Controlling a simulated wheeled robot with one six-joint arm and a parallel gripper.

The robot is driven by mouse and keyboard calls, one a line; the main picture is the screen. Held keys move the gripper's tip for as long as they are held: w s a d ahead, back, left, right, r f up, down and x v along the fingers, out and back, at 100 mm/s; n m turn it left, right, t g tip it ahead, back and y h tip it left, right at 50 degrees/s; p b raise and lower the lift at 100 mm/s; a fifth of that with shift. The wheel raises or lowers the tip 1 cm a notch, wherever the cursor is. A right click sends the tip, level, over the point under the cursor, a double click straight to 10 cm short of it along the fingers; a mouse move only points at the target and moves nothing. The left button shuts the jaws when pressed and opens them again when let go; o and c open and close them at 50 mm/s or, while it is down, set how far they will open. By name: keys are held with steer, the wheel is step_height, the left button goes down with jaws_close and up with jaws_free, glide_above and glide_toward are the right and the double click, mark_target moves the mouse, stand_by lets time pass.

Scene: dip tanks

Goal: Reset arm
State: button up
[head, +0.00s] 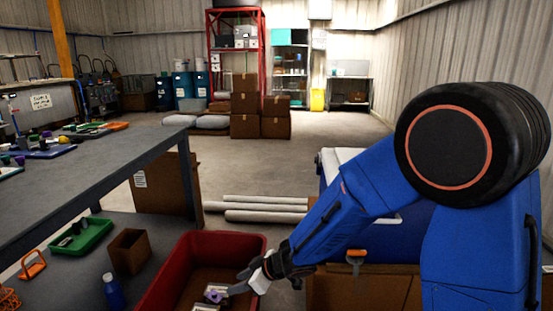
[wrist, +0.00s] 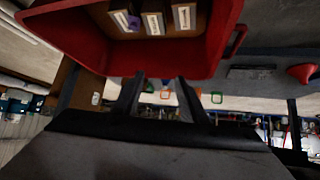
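My blue arm reaches down and left in the head view. My gripper (head: 241,282) is over the right part of a red bin (head: 170,271). In the wrist view, the two dark fingers of the gripper (wrist: 155,82) stand apart with nothing between them. The red bin shows there too (wrist: 70,30), with several labelled block-like items inside. One item with a purple part (head: 214,296) shows in the head view, just left of the fingers; I cannot tell whether they touch it.
A grey table (head: 95,165) with small parts runs along the left. A green tray (head: 82,238), a brown open box (head: 129,251) and a blue bottle (head: 113,291) are on the lower surface. White tubes (head: 265,215) lie on the floor behind the bin.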

steer(key=w+d+r+m+t+h, duration=0.4)
steer(key=d+r, duration=0.5)
steer(key=d, duration=0.5)
steer(key=s+d+r+m+t+h, duration=0.1)
steer(key=d+r+m+h, duration=0.15)
steer(key=d, duration=0.45)
steer(key=s+d+r+m+h, duration=0.1)
steer(key=d+r, duration=0.3)
steer(key=d, duration=0.3)
steer(key=s+d+r+m+g+h, duration=0.15)
steer(key=s+d+m, duration=0.25)
steer(key=s+d, duration=0.75)
steer(key=s+m+g, duration=0.2)
steer(key=s, duration=1.4)
steer(key=shift+d+r, duration=0.15)
steer(key=shift+d, duration=0.25)
steer(key=shift+s+g, duration=0.1)
steer(key=shift+g, duration=0.15)
